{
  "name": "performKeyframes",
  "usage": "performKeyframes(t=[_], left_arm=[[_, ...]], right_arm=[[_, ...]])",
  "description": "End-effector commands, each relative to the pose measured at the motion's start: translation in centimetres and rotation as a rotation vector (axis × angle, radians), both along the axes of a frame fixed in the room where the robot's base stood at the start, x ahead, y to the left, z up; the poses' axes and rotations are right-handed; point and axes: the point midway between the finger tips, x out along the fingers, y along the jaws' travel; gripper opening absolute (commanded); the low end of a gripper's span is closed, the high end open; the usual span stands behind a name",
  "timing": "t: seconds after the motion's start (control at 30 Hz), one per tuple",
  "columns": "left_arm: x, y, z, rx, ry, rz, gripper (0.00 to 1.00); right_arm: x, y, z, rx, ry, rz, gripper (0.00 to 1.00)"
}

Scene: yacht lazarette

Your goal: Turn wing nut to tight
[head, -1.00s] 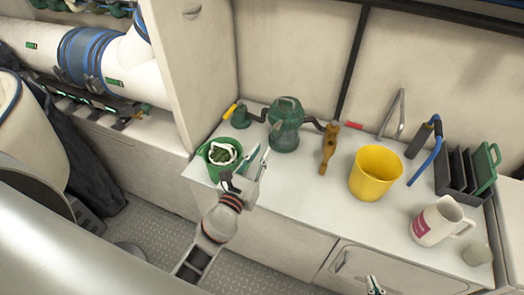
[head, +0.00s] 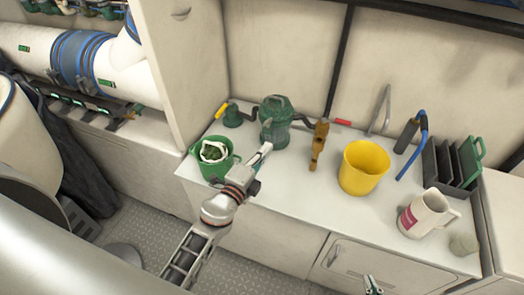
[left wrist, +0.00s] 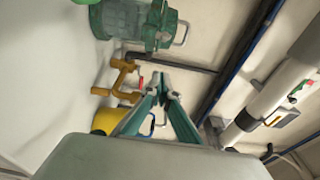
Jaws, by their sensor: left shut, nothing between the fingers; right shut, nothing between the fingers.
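A green strainer with a clear-looking body and green lid (head: 275,120) stands on the white counter, joined to pipe fittings. It also shows at the top of the left wrist view (left wrist: 125,22), sideways. I cannot make out a wing nut clearly; small parts on the lid are too small to tell. My left gripper (head: 265,149) is shut and empty, in front of the strainer and apart from it. Its closed fingertips show in the left wrist view (left wrist: 159,80). My right gripper (head: 372,284) shows only its tips at the bottom edge, shut and empty.
A green bucket with white cloth (head: 213,158) stands left of my left gripper. A brown valve fitting (head: 319,145), a yellow bucket (head: 363,168), a white jug (head: 427,213) and a dark rack (head: 450,163) stand to the right. The counter's front middle (head: 310,205) is clear.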

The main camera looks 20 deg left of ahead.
Motion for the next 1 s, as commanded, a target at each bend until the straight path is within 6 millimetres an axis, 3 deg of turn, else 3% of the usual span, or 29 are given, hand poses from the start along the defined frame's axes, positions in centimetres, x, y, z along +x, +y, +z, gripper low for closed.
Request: performKeyframes(t=[0.33,0.4,0.6,1.0], left_arm=[[6.8,-1.2,0.1,0.001,-0.002,-0.001,0.0],[7.0,0.3,-0.1,0.006,0.0,0.0,0.0],[7.8,2.1,0.0,0.004,-0.001,-0.001,0.0],[7.9,2.6,0.0,0.003,0.0,0.0,0.0]], right_arm=[[0.0,0.0,-0.2,-0.001,0.0,0.001,0.0],[0.0,0.0,-0.3,-0.001,0.0,0.001,0.0],[0.0,-0.1,-0.5,-0.003,0.0,0.002,0.0],[0.0,-0.1,-0.5,-0.003,0.0,0.002,0.0]])
